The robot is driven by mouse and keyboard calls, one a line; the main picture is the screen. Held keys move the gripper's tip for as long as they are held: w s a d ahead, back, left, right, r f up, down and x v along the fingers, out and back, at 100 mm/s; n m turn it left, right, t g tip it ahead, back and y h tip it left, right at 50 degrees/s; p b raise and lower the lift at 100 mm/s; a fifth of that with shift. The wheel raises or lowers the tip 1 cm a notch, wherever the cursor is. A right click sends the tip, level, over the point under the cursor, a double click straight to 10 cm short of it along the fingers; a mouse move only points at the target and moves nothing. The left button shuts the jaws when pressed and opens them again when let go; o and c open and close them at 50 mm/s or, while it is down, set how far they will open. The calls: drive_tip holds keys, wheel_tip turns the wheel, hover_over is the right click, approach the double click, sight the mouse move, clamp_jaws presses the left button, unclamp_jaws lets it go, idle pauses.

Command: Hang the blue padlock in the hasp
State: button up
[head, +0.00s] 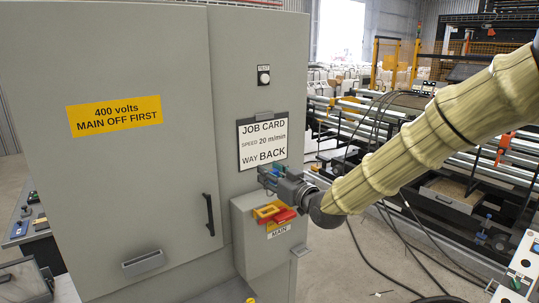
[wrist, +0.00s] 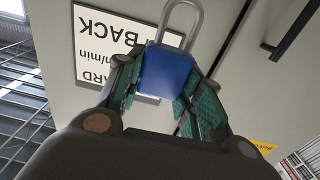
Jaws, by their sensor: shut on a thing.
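The blue padlock (wrist: 168,72) is between the green-padded fingers of my gripper (wrist: 163,85) in the wrist view. Its grey shackle sticks out past the fingertips and looks closed. In the head view my gripper (head: 270,178) is in front of the cabinet, just above the grey MAIN switch box (head: 262,250) and below the job card. The padlock is too small to make out clearly there. The box carries a red and yellow switch handle (head: 274,214). A small grey tab (head: 300,250) juts from the box's right edge; I cannot tell whether it is the hasp.
The tall grey cabinet (head: 140,180) has a black door handle (head: 208,214) left of the box. The job card (head: 263,141) is close behind my gripper. Roller machinery (head: 400,110) stands at the right, with cables on the floor. A bench (head: 28,225) is at the left.

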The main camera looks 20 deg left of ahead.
drive_tip(key=shift+a+r, duration=0.35)
drive_tip(key=shift+r, duration=0.2)
drive_tip(key=shift+a+r, duration=0.3)
drive_tip(key=shift+r, duration=0.2)
drive_tip(key=shift+d, duration=0.2)
drive_tip(key=shift+f, duration=0.1)
drive_tip(key=shift+s+f, duration=0.1)
drive_tip(key=shift+f, duration=0.05)
drive_tip(key=shift+f+b, duration=2.15)
drive_tip(key=shift+f, duration=0.55)
drive_tip(key=shift+b, duration=0.7)
drive_tip(key=shift+f+b, duration=1.85)
drive_tip(key=shift+f, duration=0.75)
